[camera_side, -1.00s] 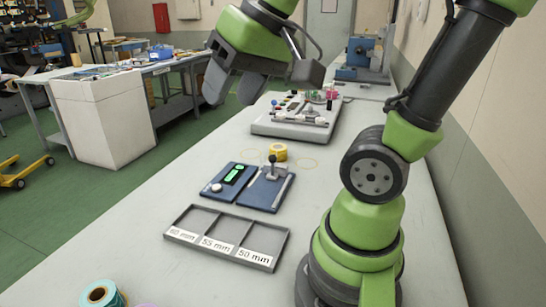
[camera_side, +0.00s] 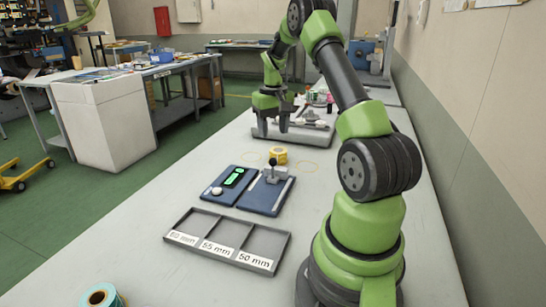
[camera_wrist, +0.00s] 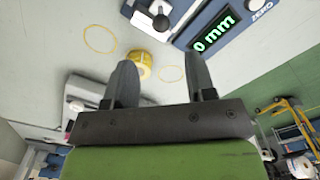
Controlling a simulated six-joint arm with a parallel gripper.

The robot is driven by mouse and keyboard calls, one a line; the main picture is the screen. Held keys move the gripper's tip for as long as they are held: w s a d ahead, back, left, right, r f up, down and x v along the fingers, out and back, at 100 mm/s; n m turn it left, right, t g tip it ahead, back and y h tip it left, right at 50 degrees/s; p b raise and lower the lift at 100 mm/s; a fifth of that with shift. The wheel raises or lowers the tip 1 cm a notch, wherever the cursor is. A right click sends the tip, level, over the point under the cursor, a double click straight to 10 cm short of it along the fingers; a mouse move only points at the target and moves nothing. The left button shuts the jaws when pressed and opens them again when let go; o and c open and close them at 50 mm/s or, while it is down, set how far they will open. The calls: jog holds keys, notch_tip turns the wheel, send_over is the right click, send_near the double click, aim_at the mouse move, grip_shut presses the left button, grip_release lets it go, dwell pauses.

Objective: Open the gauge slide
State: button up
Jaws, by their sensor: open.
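The gauge is a pair of blue plates on the bench. The left plate bears a lit green display (camera_side: 234,177) and a pale round button (camera_side: 217,191). The right plate (camera_side: 262,197) bears the metal slide (camera_side: 276,175) with a black ball knob (camera_side: 271,161). In the wrist view the display (camera_wrist: 215,34) reads "0 mm", and the black knob (camera_wrist: 161,22) shows at the top edge. My gripper (camera_side: 270,130) is open and empty, above the bench beyond the gauge and apart from it. Its two fingers (camera_wrist: 160,75) show in the wrist view.
A yellow roll (camera_side: 278,155) stands just behind the gauge, between two yellow rings marked on the bench. A grey tray (camera_side: 198,249) labelled 60, 55 and 50 mm lies in front, empty. A grey device (camera_side: 318,137) stands behind. A teal roll (camera_side: 102,297) is at front left.

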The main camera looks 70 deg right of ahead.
aim_at(273, 159)
notch_tip(273, 159, down, 9)
jog(key=shift+r, duration=0.2)
jog(key=shift+a, duration=0.15)
grip_shut()
